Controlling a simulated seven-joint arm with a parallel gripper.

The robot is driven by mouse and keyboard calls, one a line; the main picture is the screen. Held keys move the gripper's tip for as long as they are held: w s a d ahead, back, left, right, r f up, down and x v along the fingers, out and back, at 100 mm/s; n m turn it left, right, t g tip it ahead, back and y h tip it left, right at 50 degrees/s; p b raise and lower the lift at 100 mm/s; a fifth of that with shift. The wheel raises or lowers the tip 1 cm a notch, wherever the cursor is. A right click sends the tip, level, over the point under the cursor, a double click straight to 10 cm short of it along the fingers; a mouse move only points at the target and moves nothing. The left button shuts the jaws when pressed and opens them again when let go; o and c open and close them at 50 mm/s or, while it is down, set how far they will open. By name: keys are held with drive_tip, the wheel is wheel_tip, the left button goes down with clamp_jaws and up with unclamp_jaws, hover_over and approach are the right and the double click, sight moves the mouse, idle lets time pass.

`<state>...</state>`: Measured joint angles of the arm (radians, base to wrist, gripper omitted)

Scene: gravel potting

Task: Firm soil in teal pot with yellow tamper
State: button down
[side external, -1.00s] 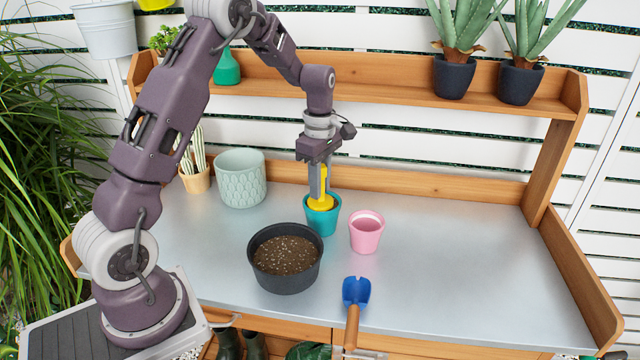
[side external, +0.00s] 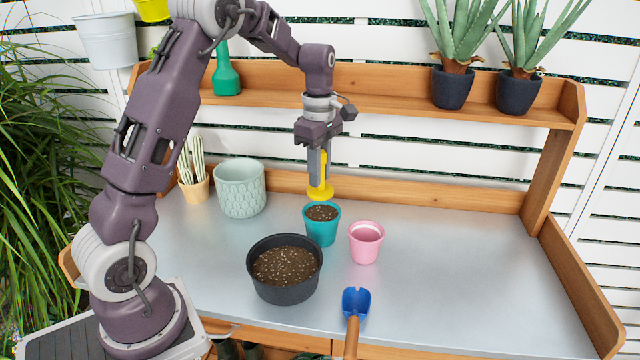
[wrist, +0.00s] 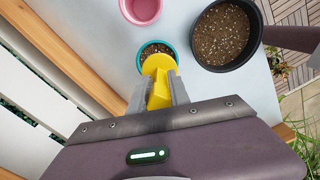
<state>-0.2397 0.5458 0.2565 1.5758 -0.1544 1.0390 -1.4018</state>
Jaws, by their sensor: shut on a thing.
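My gripper (side external: 319,170) is shut on the yellow tamper (side external: 321,190) and holds it upright, its round foot pointing down. The foot is just above the teal pot (side external: 321,230), apart from the soil (side external: 322,212). The teal pot stands on the metal bench top and its soil lies a little below the rim. In the wrist view the tamper (wrist: 160,68) sits between the gripper's fingers (wrist: 158,95) and covers part of the teal pot (wrist: 142,54).
A pink pot (side external: 366,245) stands right of the teal pot. A dark tub of soil (side external: 284,292) stands in front. A blue scoop (side external: 355,302) lies nearer the front edge. A pale green planter (side external: 241,190) stands behind left. The bench's right side is clear.

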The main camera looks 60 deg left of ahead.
sight(322, 189)
drive_tip(key=shift+w+d+r, duration=0.2)
drive_tip(key=shift+r, duration=0.25)
drive_tip(key=shift+f, duration=3.15)
drive_tip(key=shift+f, duration=0.6)
drive_tip(key=shift+r, duration=3.05)
drive_tip(key=shift+d, duration=0.1)
